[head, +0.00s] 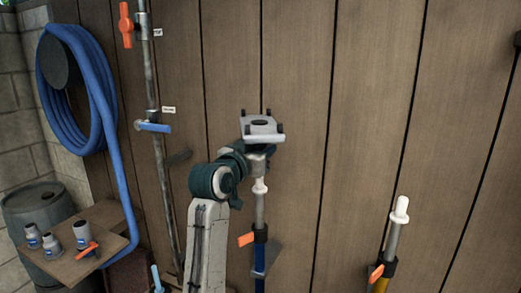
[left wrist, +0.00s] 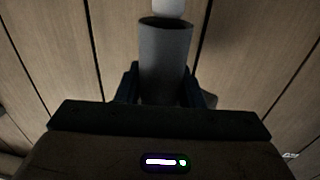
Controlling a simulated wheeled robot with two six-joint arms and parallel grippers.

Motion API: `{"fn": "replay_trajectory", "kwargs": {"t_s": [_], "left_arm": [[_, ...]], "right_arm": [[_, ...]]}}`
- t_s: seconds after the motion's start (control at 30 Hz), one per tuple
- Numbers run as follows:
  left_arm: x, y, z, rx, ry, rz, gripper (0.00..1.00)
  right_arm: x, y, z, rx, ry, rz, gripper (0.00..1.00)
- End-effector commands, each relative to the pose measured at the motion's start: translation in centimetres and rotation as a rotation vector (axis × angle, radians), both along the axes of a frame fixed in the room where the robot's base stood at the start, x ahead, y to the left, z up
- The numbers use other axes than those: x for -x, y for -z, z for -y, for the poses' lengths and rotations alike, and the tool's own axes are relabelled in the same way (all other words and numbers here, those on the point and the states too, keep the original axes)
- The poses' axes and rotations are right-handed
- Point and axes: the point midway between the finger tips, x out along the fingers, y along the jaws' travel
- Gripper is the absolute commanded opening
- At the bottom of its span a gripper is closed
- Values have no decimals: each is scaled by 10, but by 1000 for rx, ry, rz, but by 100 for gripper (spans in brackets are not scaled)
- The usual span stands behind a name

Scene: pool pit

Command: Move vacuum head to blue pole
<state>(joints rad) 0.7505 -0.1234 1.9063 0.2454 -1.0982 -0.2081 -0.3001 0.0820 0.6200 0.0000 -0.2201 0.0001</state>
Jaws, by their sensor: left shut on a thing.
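The vacuum head (head: 262,126), a pale grey plate with black wheels, is up against the wooden wall in the head view. My left gripper (head: 257,160) is shut on its grey neck (left wrist: 165,58), seen between the fingers in the left wrist view. The blue pole (head: 260,284) stands upright directly below, with a grey upper tube, an orange clip and a white tip (head: 260,187). The white tip also shows in the left wrist view (left wrist: 168,8), at the neck's dark open end. I cannot tell whether it is inside. My right gripper is out of view.
A yellow pole (head: 381,285) with a white tip stands to the right. A pipe (head: 150,60) with orange and blue valve handles, a coiled blue hose (head: 105,130) and a shelf (head: 55,265) with several bottles are at left. The wall between the poles is clear.

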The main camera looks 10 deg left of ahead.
Motion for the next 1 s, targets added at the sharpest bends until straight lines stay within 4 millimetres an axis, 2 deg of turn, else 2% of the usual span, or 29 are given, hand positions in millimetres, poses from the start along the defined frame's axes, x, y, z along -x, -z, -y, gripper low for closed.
{"fn": "replay_trajectory", "kwargs": {"t_s": [0.63, 1.0], "left_arm": [[1, 19, 0, 0, 0, 3, 0], [1, 20, 0, 0, 0, 3, 0]], "right_arm": [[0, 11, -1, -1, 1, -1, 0], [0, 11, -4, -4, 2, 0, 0]]}}
